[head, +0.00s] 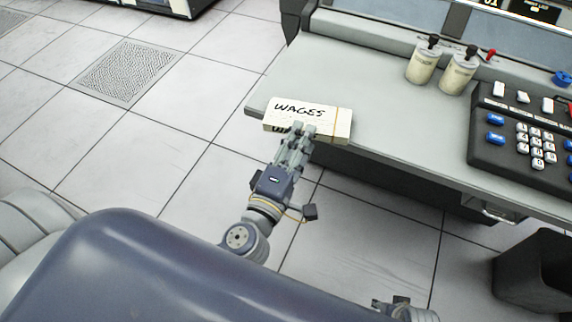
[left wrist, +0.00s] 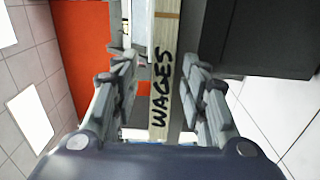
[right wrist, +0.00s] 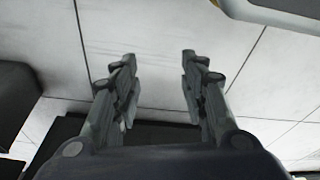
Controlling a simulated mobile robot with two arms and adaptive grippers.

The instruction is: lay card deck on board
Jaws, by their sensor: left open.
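The card deck (head: 325,114) is a long cream block marked WAGES, with a thin orange-brown band near its right end. In the head view it is at the front left corner of the grey board-like desk top (head: 390,125); whether it rests fully on it is unclear. My left gripper (head: 299,132) is at its front side, covering part of the front face. In the left wrist view the deck (left wrist: 163,85) shows between the open fingers (left wrist: 158,80). My right gripper (right wrist: 155,70) is open and empty in the right wrist view, above the floor.
Two cream canisters (head: 423,62) (head: 458,73) stand at the back of the desk top. A dark keypad panel (head: 525,135) with white and blue keys is to the right. The desk top between deck and keypad is clear. A dark bin-like box (head: 535,270) stands lower right.

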